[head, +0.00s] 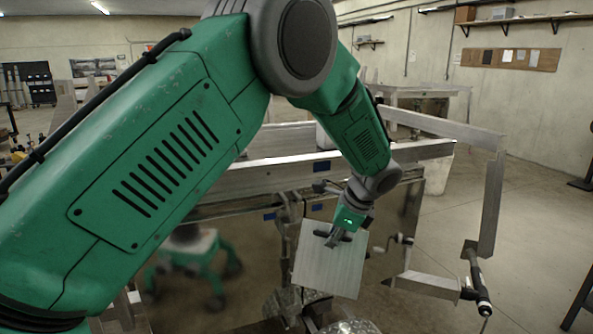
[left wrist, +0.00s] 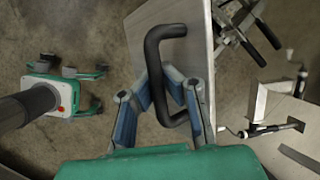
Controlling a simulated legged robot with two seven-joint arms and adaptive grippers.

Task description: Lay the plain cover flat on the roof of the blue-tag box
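The plain cover (head: 330,268) is a flat pale metal sheet with a black handle, held tilted in front of the trailer in the head view. My left gripper (head: 340,234) is at its handle. In the left wrist view, the two fingers of my left gripper (left wrist: 157,95) close in from both sides on the black handle (left wrist: 153,62), and the cover (left wrist: 170,18) shows steeply slanted behind it. My right gripper is not in view.
An aluminium trailer (head: 400,152) fills the middle, with a raised frame (head: 492,205) sticking out at right. A black-handled jack (head: 476,280) stands at that frame's low end. Shiny tread-plate metal (head: 285,305) lies below the cover. Concrete floor (head: 540,220) is clear at far right.

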